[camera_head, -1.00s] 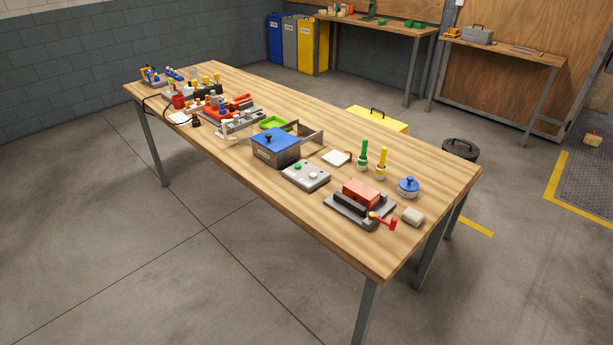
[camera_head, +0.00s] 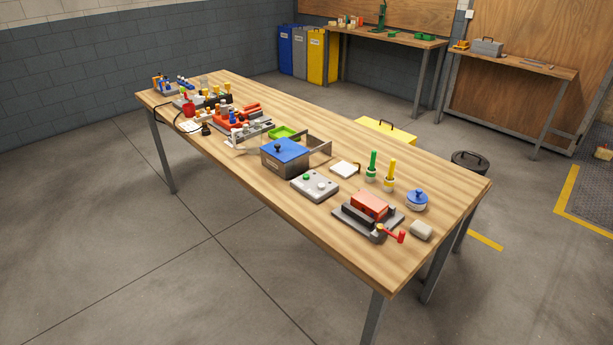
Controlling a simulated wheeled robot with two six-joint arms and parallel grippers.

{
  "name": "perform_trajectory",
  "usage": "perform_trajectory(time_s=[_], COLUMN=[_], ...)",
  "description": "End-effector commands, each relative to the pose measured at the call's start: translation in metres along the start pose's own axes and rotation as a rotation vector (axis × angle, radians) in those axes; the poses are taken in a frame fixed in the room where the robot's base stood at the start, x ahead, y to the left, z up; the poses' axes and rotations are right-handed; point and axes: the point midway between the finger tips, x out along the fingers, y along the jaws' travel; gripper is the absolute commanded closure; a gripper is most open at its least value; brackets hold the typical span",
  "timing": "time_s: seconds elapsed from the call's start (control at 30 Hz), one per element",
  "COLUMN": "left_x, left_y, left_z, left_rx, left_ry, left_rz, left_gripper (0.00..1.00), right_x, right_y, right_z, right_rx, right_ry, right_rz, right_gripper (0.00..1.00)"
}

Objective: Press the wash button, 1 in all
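A grey button box (camera_head: 314,185) lies on the long wooden table (camera_head: 270,217), just right of a grey box with a blue lid (camera_head: 285,157). A green button (camera_head: 306,177) sits on its top, with pale round buttons (camera_head: 320,184) beside it. I cannot read any label, so I cannot tell which one is the wash button. Neither of my grippers shows in the head view.
Right of the button box are a vise with a red block (camera_head: 369,206), a white block (camera_head: 421,230), a blue-lidded jar (camera_head: 416,200) and green (camera_head: 372,166) and yellow (camera_head: 390,175) brushes. The floor (camera_head: 130,260) before the table is clear.

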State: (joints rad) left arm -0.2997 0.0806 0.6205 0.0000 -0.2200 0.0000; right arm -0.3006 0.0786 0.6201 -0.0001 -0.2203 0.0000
Motion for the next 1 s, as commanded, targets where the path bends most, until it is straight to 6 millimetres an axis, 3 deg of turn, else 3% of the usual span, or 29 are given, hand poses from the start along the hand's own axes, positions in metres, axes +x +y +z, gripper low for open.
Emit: perform_trajectory(time_s=[0.03, 0.27, 1.0], left_x=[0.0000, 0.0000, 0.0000], left_y=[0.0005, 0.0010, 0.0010], left_z=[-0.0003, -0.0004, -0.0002], left_rx=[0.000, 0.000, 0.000], left_ry=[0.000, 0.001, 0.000], left_rz=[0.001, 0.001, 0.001], left_gripper=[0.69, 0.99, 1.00], right_x=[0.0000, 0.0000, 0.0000], right_y=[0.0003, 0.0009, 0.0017], right_z=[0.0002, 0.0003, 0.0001], right_rx=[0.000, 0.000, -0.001], right_ry=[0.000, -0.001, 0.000], right_rz=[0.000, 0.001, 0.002], right_gripper=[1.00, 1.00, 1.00])
